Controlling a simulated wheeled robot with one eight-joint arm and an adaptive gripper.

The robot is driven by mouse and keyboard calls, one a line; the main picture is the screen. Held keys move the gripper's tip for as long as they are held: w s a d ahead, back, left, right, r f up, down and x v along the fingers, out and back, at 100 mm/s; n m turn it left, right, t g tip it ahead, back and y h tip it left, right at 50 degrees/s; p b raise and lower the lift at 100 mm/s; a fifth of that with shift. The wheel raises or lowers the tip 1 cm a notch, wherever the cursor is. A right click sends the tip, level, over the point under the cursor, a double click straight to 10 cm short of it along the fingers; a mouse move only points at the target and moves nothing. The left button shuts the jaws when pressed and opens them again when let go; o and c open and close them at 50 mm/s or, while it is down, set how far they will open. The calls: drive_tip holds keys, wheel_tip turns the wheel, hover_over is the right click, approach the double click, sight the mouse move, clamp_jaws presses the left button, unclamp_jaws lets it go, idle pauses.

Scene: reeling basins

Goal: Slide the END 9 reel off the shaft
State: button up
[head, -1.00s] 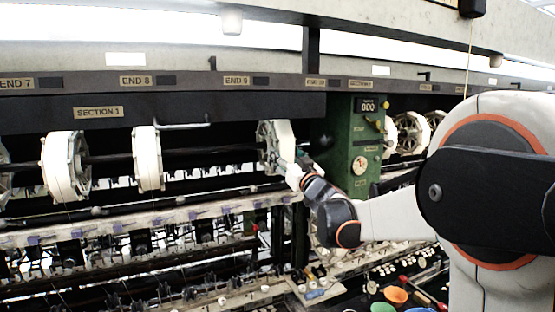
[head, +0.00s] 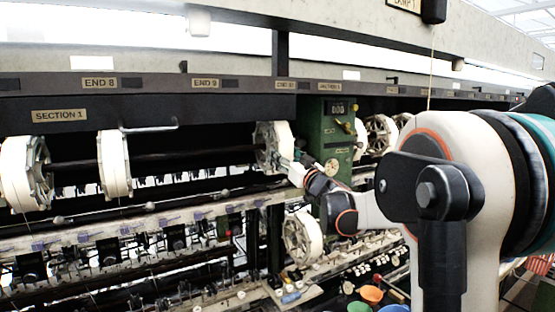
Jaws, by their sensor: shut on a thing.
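The END 9 label (head: 205,83) is on the dark rail at upper middle. Below and right of it the END 9 reel (head: 268,135), a white wheel with a spoked side, sits at the right end of the dark shaft (head: 200,157). My gripper (head: 283,158) is at the reel's lower right side and is shut on it. The fingertips are small here, and exactly which part of the reel they hold cannot be told. My arm reaches in from the right.
The END 8 reel (head: 114,164) and another white reel (head: 20,173) are further left. A green gearbox post (head: 335,125) stands close right of the END 9 reel. Another white reel (head: 303,238) is lower down, under my wrist. Coloured bowls (head: 371,294) are at bottom right.

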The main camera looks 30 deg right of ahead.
drive_tip(key=shift+d, duration=0.2)
drive_tip(key=d, duration=0.5)
idle(0.5)
drive_tip(key=f+b+v, duration=0.2)
drive_tip(key=b+v, duration=0.2)
drive_tip(key=v, duration=1.2)
drive_tip(key=w+f+b+v, duration=0.1)
drive_tip(key=f+b+v, duration=0.2)
drive_tip(key=v, duration=1.3)
drive_tip(key=shift+a+b, duration=0.15)
drive_tip(key=shift+b, duration=0.5)
drive_tip(key=shift+f, duration=0.2)
